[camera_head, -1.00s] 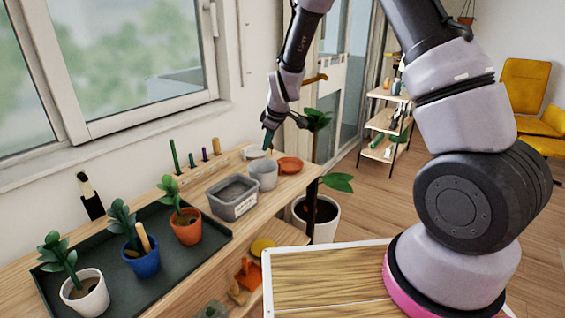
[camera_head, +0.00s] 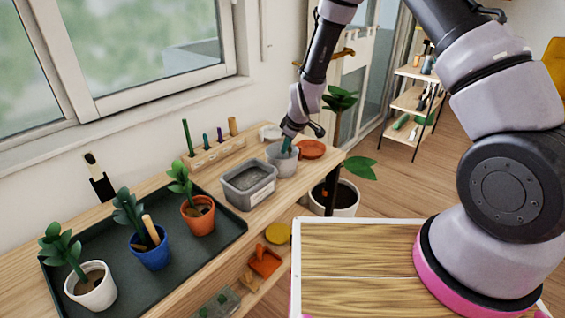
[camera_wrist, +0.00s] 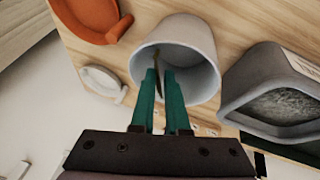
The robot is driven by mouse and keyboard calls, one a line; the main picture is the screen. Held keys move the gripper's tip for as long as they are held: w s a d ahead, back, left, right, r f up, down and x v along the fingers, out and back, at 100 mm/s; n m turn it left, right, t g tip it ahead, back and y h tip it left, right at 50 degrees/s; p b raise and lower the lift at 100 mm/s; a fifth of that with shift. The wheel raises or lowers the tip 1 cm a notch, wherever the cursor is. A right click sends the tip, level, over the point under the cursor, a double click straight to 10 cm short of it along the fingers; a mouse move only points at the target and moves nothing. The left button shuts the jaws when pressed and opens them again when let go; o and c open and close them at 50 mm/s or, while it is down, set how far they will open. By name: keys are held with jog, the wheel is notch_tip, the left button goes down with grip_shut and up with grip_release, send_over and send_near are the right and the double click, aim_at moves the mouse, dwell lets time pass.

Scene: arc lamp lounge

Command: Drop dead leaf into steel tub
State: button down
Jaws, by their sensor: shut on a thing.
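The round grey tub (camera_head: 282,163), which I take for the steel tub, stands on the wooden bench at its far end. In the wrist view the tub (camera_wrist: 207,75) opens toward me. My gripper (camera_head: 286,146) points down with its green fingertips at the tub's mouth. In the wrist view the gripper (camera_wrist: 162,76) is shut on a thin, dark brownish leaf (camera_wrist: 158,58), which shows against the tub's inside. The fingers hide part of the leaf. In the head view the leaf cannot be made out.
A grey rectangular bin (camera_head: 248,187) with a label stands left of the tub. An orange saucer (camera_head: 311,149) lies right of it, and a small white dish (camera_head: 270,133) behind. Potted plants stand on a dark tray (camera_head: 120,240). A large floor plant (camera_head: 335,197) stands beyond the bench.

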jog(key=shift+f, duration=0.1)
jog(key=c, duration=0.8)
grip_release()
jog(key=shift+c, duration=0.2)
jog(key=s+d+r+m, duration=0.3)
jog(key=d+r, duration=0.2)
jog(key=r, duration=0.6)
jog(key=s+d+r+m+t, duration=0.1)
jog(key=s+d+r+m, duration=0.15)
jog(key=d+r, duration=0.6)
jog(key=s+d+r+m, duration=0.3)
jog(key=s+r, duration=0.1)
jog(key=r, duration=0.9)
jog(key=s+d+r+m+t, duration=0.1)
jog(key=s+d+r+m, duration=0.3)
jog(key=s, duration=0.4)
jog(key=s+d+r+m, duration=0.4)
jog(key=s+d+r, duration=0.2)
jog(key=s, duration=0.3)
jog(key=shift+s+d+t+h, duration=0.25)
jog(key=shift+d+t+h, duration=0.15)
